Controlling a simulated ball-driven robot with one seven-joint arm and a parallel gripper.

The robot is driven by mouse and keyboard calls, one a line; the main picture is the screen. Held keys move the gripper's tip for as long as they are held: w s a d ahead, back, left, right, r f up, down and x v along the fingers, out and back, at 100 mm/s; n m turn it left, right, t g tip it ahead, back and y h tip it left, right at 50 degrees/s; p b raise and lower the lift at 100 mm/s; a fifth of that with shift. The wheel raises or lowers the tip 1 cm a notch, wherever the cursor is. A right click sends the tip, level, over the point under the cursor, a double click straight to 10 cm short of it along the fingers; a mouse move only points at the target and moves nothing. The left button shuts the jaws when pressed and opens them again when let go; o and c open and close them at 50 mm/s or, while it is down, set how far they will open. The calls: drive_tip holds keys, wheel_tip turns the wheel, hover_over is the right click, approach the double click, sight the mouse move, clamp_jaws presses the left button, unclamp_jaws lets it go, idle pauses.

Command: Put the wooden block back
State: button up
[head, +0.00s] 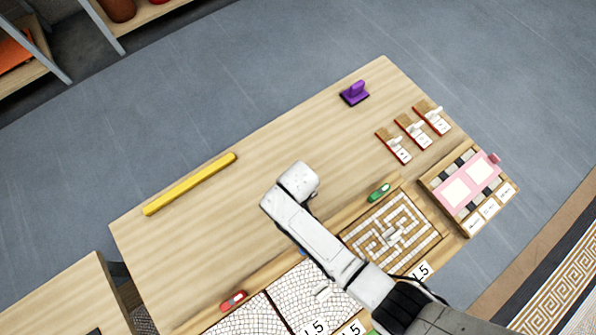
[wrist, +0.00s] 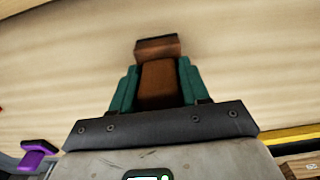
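The wooden block (wrist: 158,85) is brown and sits between the two teal fingers of my gripper (wrist: 157,75) in the wrist view. Both fingers rest along its sides, and its far end sticks out past the fingertips. The pale wooden table surface fills the view beyond it. I cannot tell how high the block is above the table. In the head view my white arm reaches over the middle of the table (head: 240,215) and hides the gripper and the block.
A yellow bar (head: 190,184) lies on the left. A purple tool (head: 355,92) stands near the far edge. Several small white-and-red pieces (head: 412,132), a pink panel (head: 468,181), a mosaic maze panel (head: 372,236) and a green tool (head: 378,192) lie on the right. The table's middle is clear.

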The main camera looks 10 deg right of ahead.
drive_tip(key=o, duration=0.4)
drive_tip(key=shift+o, duration=0.2)
drive_tip(key=shift+r, duration=0.1)
wheel_tip(320, 180, up, 12)
drive_tip(key=shift+s+r+p, duration=0.1)
drive_tip(key=shift+p, duration=1)
drive_tip(key=s+d+r+m, duration=0.2)
drive_tip(key=s+d+r, duration=0.3)
drive_tip(key=d, duration=0.6)
drive_tip(key=s+d+r+m, duration=0.3)
drive_tip(key=s+d+r, duration=0.1)
drive_tip(key=s+d, duration=0.6)
drive_tip(key=shift+s+d+r+t, duration=0.15)
drive_tip(key=shift+d+r+t, duration=0.2)
drive_tip(key=shift+d+t, duration=0.05)
